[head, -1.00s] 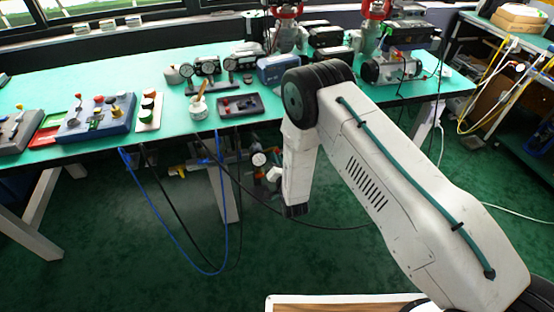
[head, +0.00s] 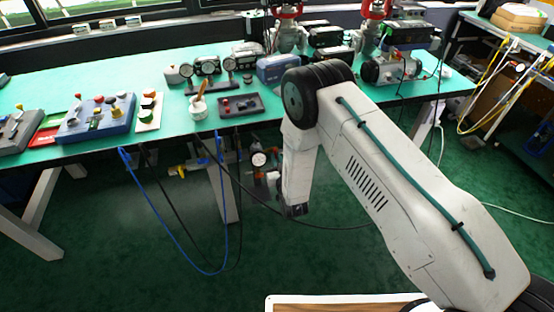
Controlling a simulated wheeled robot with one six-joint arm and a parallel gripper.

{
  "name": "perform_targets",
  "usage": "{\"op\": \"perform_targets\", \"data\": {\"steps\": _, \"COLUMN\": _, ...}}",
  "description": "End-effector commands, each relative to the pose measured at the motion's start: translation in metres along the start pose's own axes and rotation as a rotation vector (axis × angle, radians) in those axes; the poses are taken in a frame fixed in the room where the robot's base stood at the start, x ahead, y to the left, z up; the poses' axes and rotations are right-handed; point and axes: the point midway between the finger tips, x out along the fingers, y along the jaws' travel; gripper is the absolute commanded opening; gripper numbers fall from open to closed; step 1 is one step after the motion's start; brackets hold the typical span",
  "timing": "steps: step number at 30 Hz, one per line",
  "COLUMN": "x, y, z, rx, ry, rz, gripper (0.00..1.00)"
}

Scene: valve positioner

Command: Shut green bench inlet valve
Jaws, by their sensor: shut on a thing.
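My gripper (head: 272,183) is at the under-bench pipe fittings, mostly hidden behind my forearm and wrist. Only a small part seems to show at the forearm's left edge. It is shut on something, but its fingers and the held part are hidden. A round white-faced gauge (head: 259,159) shows just up and left of it. Small reddish fittings lie below the gauge. To the left under the bench are a yellow handle (head: 173,171) and a small blue part. I cannot make out a green valve handle there.
The green-topped bench (head: 150,60) carries control boxes, gauges and red-wheeled valves. A blue hose (head: 165,225) and black cables hang in loops in front of the fittings. A bench leg (head: 226,190) stands left of my wrist. The green floor in front is mostly clear.

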Motion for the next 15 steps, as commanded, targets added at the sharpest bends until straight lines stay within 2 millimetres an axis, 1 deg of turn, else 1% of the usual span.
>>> {"op": "perform_targets", "data": {"steps": 14, "x": -0.0008, "y": 0.0005, "z": 0.0009, "rx": -0.012, "ry": -0.002, "rz": 0.001, "gripper": 0.0}}
{"op": "perform_targets", "data": {"steps": 15, "x": -0.0008, "y": 0.0005, "z": 0.0009, "rx": -0.012, "ry": -0.002, "rz": 0.001, "gripper": 0.2}}
